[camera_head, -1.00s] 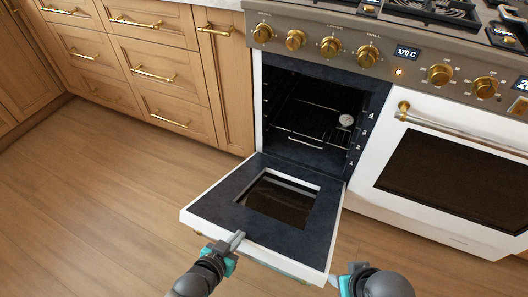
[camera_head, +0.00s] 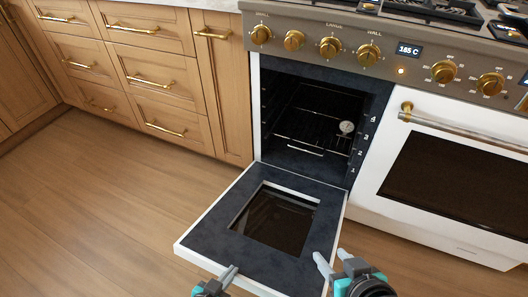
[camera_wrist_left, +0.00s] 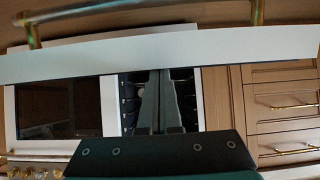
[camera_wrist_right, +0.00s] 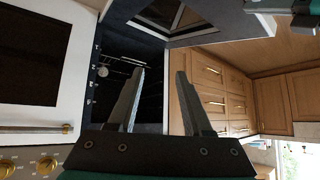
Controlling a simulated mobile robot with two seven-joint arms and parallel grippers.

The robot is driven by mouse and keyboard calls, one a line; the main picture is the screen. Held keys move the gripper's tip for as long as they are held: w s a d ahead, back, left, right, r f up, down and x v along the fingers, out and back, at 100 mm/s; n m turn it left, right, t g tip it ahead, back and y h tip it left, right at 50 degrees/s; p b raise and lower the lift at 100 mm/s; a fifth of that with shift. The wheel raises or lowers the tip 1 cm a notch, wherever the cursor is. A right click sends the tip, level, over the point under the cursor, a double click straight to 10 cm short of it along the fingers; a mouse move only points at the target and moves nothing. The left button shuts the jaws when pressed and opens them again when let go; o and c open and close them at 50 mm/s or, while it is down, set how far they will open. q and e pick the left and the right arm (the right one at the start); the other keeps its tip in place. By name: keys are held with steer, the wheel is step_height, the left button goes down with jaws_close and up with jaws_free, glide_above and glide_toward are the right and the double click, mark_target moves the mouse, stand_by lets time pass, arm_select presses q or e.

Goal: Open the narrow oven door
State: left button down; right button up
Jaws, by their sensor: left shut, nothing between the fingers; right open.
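The narrow oven door (camera_head: 222,234) is swung down and stands well open in the head view, its dark inner face and window facing up. Behind it the oven cavity (camera_head: 305,122) shows a wire rack and a round dial. My left gripper (camera_head: 231,272) is shut and empty near the door's outer edge; whether it touches the door is unclear. The left wrist view shows the white door edge (camera_wrist_left: 150,52) and a metal handle bar (camera_wrist_left: 110,8). My right gripper (camera_head: 323,262) is open and empty at the door's right front corner; its spread fingers (camera_wrist_right: 155,100) show in the right wrist view.
The wide oven door (camera_head: 450,190) to the right is closed, with a long handle. Brass knobs (camera_head: 330,47) and a display (camera_head: 409,50) line the panel above. Wooden drawers (camera_head: 160,75) stand at the left. The wooden floor (camera_head: 100,200) at the left is clear.

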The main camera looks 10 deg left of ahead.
arm_select(q)
steer(key=shift+s+a+f+b, duration=0.1)
steer(key=shift+s+f+b, duration=0.1)
steer(key=shift+f, duration=0.25)
steer(key=shift+s+a+f+b, duration=0.1)
steer(key=shift+s+f+b, duration=0.05)
steer(key=shift+f, duration=0.25)
arm_select(e)
steer(key=shift+w+a+r+t+y, duration=0.1)
steer(key=shift+w+a+t+y, duration=0.15)
steer(key=shift+a+t, duration=0.25)
steer(key=shift+w+a+r+t+y, duration=0.1)
steer(key=shift+w+a+t+y, duration=0.2)
steer(key=shift+a, duration=0.25)
